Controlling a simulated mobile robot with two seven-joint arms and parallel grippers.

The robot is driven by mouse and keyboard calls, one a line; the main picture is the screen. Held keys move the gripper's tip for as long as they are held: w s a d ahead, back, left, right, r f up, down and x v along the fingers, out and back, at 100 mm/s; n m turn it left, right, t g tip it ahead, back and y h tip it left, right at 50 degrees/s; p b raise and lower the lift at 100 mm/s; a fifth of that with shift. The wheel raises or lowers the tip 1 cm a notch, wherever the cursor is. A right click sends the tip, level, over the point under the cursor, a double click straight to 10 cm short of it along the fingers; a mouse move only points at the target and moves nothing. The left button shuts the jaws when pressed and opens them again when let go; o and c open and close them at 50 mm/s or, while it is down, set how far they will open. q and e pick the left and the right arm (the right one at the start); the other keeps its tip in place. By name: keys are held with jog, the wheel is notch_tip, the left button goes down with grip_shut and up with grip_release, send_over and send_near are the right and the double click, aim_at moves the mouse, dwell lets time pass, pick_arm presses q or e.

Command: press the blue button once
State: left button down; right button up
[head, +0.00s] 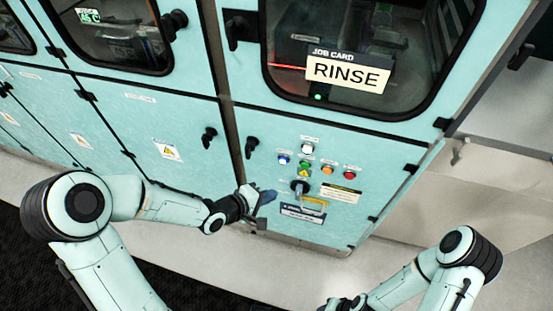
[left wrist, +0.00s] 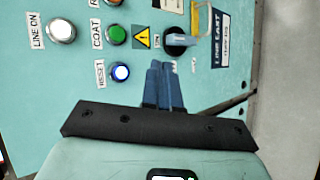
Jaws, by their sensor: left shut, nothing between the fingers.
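The blue button (head: 284,160) is on the teal cabinet panel, at the left of a cluster of buttons. In the left wrist view it is a round button (left wrist: 121,72) with a bright centre, beside a RESET label. My left gripper (head: 268,196) is below and a little left of it in the head view. In the left wrist view its blue fingers (left wrist: 160,70) are together, empty, and appear to the right of the button, not over it. My right gripper (head: 338,304) shows only partly at the bottom edge of the head view; its fingers are unclear.
Nearby are a white button (head: 307,149), a green button (head: 305,167), an orange button (head: 327,170), a red button (head: 349,173) and a key switch (head: 300,187). A black handle (head: 251,147) juts out to the left. A RINSE card (head: 347,73) is on the window above.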

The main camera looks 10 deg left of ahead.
aim_at(284, 160)
pick_arm(q)
jog(key=w, duration=0.9)
jog(key=shift+d+p, duration=0.2)
jog(key=shift+p, duration=0.15)
pick_arm(e)
jog(key=shift+w+r, duration=0.35)
jog(key=shift+r, duration=0.1)
pick_arm(q)
jog(key=shift+s, duration=0.15)
pick_arm(e)
jog(key=shift+s, duration=0.1)
dwell(1.2)
pick_arm(q)
jog(key=shift+w+p, duration=0.3)
jog(key=shift+w, duration=0.25)
pick_arm(e)
jog(key=shift+w+r, duration=0.4)
